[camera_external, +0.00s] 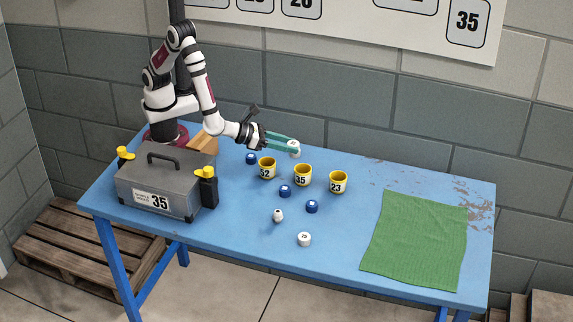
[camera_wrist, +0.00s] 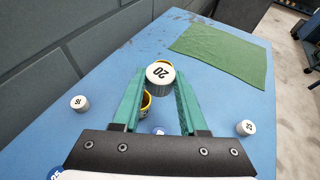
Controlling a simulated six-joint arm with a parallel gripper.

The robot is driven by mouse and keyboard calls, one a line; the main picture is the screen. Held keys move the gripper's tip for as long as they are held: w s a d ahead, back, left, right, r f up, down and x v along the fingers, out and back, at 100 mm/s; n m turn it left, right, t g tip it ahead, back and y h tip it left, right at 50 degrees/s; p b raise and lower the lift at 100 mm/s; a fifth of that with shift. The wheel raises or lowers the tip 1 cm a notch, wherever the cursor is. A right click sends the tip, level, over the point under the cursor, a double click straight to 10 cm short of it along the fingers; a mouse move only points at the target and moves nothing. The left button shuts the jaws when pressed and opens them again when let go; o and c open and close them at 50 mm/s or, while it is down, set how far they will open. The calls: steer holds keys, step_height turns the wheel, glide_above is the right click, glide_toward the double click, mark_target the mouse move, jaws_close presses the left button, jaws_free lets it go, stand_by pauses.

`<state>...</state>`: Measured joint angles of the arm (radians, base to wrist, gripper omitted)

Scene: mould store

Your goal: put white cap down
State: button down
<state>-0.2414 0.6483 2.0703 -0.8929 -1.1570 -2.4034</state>
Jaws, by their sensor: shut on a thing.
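My gripper (camera_external: 281,143) has teal fingers and is shut on a white cap (camera_external: 294,149) near the back edge of the table. In the wrist view the gripper (camera_wrist: 158,88) holds this cap (camera_wrist: 160,76) between its fingertips, with the number 20 on its top facing the camera. The cap looks larger than the other caps there and hides part of a yellow cup (camera_wrist: 146,100). Its exact height above the table is hard to tell.
Yellow cups 52 (camera_external: 267,168), 35 (camera_external: 303,175) and 23 (camera_external: 338,182) stand mid-table, with blue caps (camera_external: 285,191) around them. Other white caps (camera_external: 304,239) stand nearer the front. A grey toolbox (camera_external: 165,178) is left; a green cloth (camera_external: 415,241) lies right.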

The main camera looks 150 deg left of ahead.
steer(key=s+a+f+n+g, duration=0.2)
steer(key=s+a+f+g, duration=0.1)
steer(key=s+a+f, duration=0.15)
glide_above(316, 162)
steer(key=shift+y, duration=0.3)
steer(key=f, duration=0.5)
steer(key=shift+d+f, duration=0.25)
steer(key=shift+d, duration=0.1)
steer(key=f, duration=0.4)
steer(key=shift+s+a, duration=0.1)
steer(key=shift+a, duration=0.25)
steer(key=shift+f, duration=0.2)
steer(key=shift+f, duration=0.1)
steer(key=shift+f, duration=0.5)
steer(key=shift+c, duration=2.2)
jaws_free()
